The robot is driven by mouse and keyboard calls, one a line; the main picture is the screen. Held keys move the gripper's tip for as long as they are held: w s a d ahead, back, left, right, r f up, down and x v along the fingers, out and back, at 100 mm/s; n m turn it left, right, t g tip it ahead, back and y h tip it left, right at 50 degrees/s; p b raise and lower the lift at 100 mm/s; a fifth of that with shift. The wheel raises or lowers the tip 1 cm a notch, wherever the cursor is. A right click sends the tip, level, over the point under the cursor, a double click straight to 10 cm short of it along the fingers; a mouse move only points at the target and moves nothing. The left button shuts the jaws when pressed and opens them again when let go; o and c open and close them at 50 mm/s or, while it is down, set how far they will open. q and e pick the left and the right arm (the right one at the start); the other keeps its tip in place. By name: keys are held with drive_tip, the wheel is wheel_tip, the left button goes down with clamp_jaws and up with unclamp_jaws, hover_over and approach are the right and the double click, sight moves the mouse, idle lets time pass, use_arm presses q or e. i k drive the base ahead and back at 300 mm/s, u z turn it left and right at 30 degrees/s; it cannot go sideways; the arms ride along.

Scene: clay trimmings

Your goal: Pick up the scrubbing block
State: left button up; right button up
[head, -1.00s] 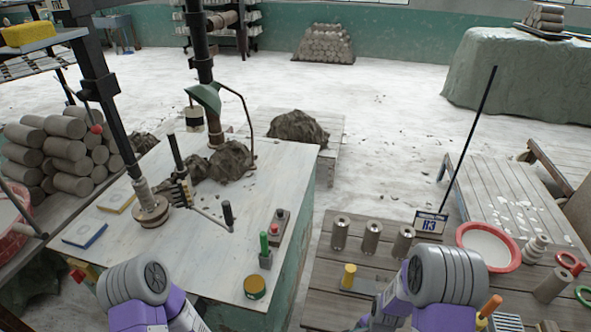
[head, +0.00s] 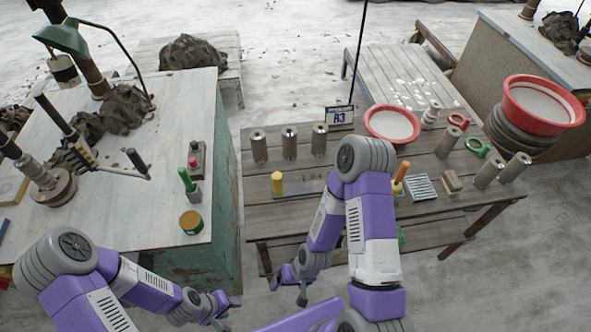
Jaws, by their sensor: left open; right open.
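A small tan and brown block (head: 452,183), which looks like the scrubbing block, lies on the right part of the wooden slatted table (head: 262,215). It is right of a grey ridged tray. My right gripper (head: 288,290) is open and empty, low in front of the table's near edge, well left of the block and apart from it. My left gripper (head: 226,312) is open and empty at the bottom, farther from the block.
On the table are several grey cylinders (head: 290,142), a red-rimmed bowl (head: 392,124), a yellow-topped peg (head: 277,182), an orange-handled tool (head: 400,175), the ridged tray (head: 420,187) and a green ring (head: 478,147). A sign (head: 340,116) stands behind. A white-topped bench (head: 140,200) is at left.

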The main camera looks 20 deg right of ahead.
sight(452, 183)
drive_tip(key=z, duration=2.4)
drive_tip(key=i, duration=0.45)
drive_tip(key=u, duration=0.3)
